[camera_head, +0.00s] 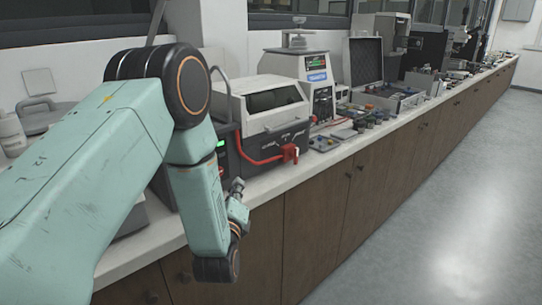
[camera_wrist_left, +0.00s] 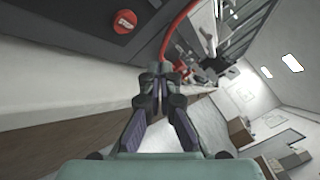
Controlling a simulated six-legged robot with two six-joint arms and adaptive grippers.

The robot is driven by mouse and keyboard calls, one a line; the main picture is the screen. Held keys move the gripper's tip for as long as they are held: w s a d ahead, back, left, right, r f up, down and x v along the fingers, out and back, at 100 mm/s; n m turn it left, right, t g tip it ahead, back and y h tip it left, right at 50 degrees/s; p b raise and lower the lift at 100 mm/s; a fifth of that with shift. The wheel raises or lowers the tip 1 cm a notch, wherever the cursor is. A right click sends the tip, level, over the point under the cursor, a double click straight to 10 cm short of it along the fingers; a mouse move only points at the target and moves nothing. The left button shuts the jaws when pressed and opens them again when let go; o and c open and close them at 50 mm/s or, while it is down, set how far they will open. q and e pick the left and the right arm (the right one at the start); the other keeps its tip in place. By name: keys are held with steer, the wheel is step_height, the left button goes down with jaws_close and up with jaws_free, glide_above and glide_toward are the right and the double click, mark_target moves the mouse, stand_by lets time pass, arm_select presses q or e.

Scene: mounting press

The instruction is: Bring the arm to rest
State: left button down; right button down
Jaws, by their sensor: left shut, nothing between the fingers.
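My left arm (camera_head: 95,150) comes in from the left and bends down at a black joint near the bench front. My left gripper (camera_head: 238,188) is small and partly hidden behind the forearm in the head view. It is near the front edge of the bench, in front of the machines. In the left wrist view the gripper (camera_wrist_left: 161,72) has its fingers together, with nothing seen between them. My right gripper is in neither view.
A white and grey machine (camera_head: 270,108) with a red hose (camera_head: 262,160) stands close to the gripper. The wrist view shows a red button (camera_wrist_left: 124,21) on a dark panel. Several instruments line the long bench (camera_head: 262,188). The floor (camera_head: 440,200) at right is clear.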

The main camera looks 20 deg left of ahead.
arm_select(q)
steer(key=s+d+f+n+g+h, duration=0.3)
steer(key=s+f+n+g, duration=0.15)
steer(key=f+n, duration=0.4)
steer(key=s+d+f+n+g+h, duration=0.2)
steer(key=s+d+f+n+g, duration=0.15)
steer(key=s+f+n, duration=0.4)
steer(key=s+d+f+n+g, duration=0.1)
steer(key=s+f+n+g, duration=0.1)
steer(key=s, duration=0.7)
steer(key=s+d+f+n+g+h, duration=0.1)
steer(key=s+f+g, duration=0.3)
steer(key=s, duration=0.4)
steer(key=s+d+f+n+g+h, duration=0.1)
steer(key=s+d+f+n+g, duration=0.2)
steer(key=s, duration=0.6)
steer(key=shift+s+f, duration=0.35)
steer(key=shift+f, duration=0.6)
steer(key=shift+d, duration=0.1)
steer(key=shift+s, duration=0.1)
